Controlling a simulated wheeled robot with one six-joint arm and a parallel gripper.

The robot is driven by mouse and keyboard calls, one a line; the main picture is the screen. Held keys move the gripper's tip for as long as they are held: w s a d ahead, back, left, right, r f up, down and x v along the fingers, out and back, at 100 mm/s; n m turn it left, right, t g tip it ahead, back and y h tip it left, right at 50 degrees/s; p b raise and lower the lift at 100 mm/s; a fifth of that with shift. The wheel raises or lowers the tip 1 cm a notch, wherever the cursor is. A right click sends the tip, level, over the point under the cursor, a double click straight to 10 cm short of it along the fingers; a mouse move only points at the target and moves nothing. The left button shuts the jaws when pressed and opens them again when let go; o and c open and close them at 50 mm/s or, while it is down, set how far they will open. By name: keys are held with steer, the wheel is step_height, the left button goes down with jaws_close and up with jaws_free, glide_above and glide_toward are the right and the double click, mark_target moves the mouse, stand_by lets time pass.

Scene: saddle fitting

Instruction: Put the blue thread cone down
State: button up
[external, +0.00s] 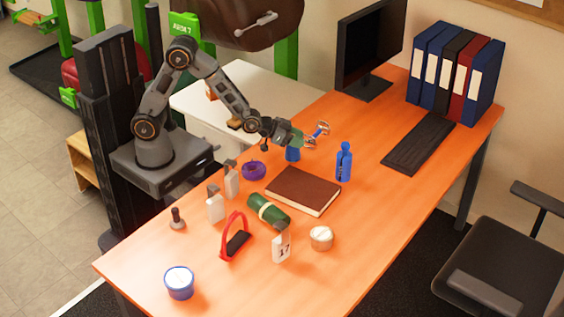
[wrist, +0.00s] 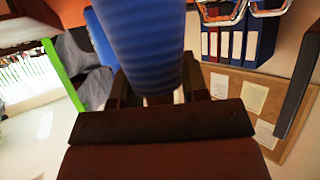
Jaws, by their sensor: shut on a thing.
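The blue thread cone (external: 293,154) shows in the external view below my gripper (external: 296,139), near the back edge of the orange table. In the wrist view the ribbed blue cone (wrist: 142,38) fills the top middle, with its pale lower end between the dark jaws (wrist: 160,92). My gripper is shut on the cone. The arm partly hides the cone in the external view, and I cannot tell whether its base touches the table.
A brown book (external: 303,190) lies just in front, and a blue bottle (external: 344,162) stands to the right. A purple ring-shaped thing (external: 254,170) lies to the left. A small looped thing (external: 318,133) is close beside my gripper. The table (external: 370,225) is clear at front right.

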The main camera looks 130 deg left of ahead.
steer(key=shift+f, duration=0.2)
steer(key=o, duration=1.2)
steer(key=shift+r, duration=0.1)
steer(key=shift+s+d+r, duration=0.1)
steer(key=shift+s+r, duration=0.05)
steer(key=shift+r, duration=0.15)
steer(key=p+v, duration=0.1)
steer(key=v, duration=1)
steer(key=shift+s+d, duration=0.15)
steer(key=shift+d, duration=0.1)
